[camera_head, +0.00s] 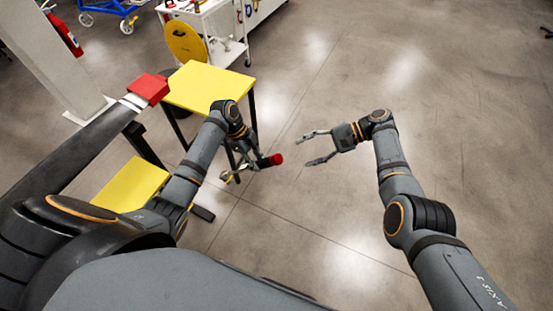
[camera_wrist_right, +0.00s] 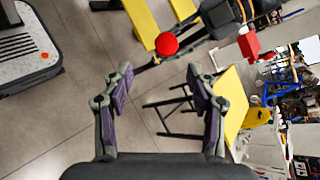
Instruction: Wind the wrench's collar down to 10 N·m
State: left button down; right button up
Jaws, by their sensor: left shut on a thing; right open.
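The wrench (camera_head: 276,159) is held in the air in front of the yellow stand, with its red end pointing right. My left gripper (camera_head: 247,163) is shut on it. In the right wrist view the red end (camera_wrist_right: 166,44) shows nearly head-on as a round shape, beyond my right fingertips. My right gripper (camera_head: 309,147) is open and empty, to the right of the red end, with a gap between them. Its two fingers (camera_wrist_right: 160,84) also show spread in the right wrist view. The collar's scale is too small to read, and my left fingers partly hide the wrench.
A yellow-topped stand (camera_head: 213,88) is behind my left arm, with a lower yellow surface (camera_head: 130,184) at left. A red block (camera_head: 148,89) is beside the stand. A white cart (camera_head: 227,50) and yellow disc (camera_head: 185,41) are behind. The floor at right is clear.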

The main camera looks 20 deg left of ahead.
aim_at(278, 158)
jog(key=shift+a+r+x, duration=0.15)
jog(key=shift+r+x, duration=0.1)
jog(key=shift+x, duration=1)
jog(key=shift+a+r+x, duration=0.1)
jog(key=shift+r+x, duration=0.15)
jog(key=shift+x, duration=1)
jog(key=shift+a+r+x, duration=0.15)
jog(key=shift+r+x, duration=0.1)
jog(key=shift+x, duration=1)
jog(key=shift+s, duration=0.2)
grip_shut()
jog(key=m, duration=0.1)
jog(key=m+y, duration=0.1)
jog(key=shift+s+d+f+m+t+y, duration=0.1)
jog(key=shift+f+m+t+y, duration=0.1)
jog(key=shift+m+t+y, duration=0.15)
jog(key=shift+r+m, duration=0.2)
jog(key=shift+m, duration=0.35)
jog(key=shift+d, duration=0.1)
jog(key=shift+w, duration=0.25)
jog(key=shift+o, duration=1.2)
grip_release()
